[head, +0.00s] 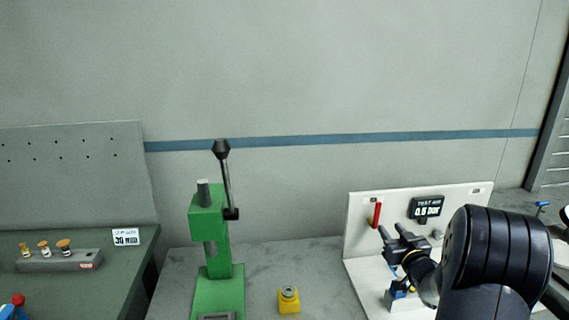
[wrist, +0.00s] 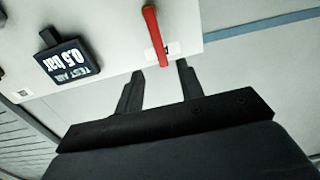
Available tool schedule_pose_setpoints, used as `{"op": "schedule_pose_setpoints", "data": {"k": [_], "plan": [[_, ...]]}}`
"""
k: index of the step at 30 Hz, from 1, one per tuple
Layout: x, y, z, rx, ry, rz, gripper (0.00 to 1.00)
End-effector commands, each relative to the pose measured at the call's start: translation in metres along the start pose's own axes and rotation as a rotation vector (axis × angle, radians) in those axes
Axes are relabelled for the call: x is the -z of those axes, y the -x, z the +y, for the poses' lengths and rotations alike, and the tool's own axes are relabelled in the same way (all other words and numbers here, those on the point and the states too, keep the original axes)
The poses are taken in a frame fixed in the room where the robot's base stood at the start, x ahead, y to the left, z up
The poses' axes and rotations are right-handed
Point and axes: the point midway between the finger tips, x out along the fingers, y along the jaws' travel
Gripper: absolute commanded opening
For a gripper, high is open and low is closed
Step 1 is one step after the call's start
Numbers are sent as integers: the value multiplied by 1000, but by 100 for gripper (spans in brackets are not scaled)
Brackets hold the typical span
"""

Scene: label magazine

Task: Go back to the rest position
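My gripper (head: 392,233) is in front of the white panel, at the right in the head view. In the wrist view, the two black fingers of my gripper (wrist: 160,72) stand apart with nothing held between them. A red lever (wrist: 155,35) on the panel shows just past the fingertips; it also shows in the head view (head: 376,214), above and left of the gripper. I cannot tell how far the fingertips are from the lever. My black arm hides the lower right part of the panel.
The white panel (head: 362,235) carries a dark "TEST AIR 0.5 bar" display (head: 427,208). A green lever press (head: 212,250) and a yellow block (head: 289,302) stand on the grey table to the left. A green bench (head: 110,275) at far left holds a grey rack (head: 60,261) of stamps.

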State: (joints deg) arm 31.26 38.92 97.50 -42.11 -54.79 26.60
Motion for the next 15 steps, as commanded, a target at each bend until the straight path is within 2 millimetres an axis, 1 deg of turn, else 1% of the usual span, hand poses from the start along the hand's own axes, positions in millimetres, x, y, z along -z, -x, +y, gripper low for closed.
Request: {"op": "schedule_pose_setpoints", "data": {"k": [5, 15], "plan": [[1, -25, -1, 3, 0, -1, 36], [2, -83, -1, 2, -1, 0, 36]]}}
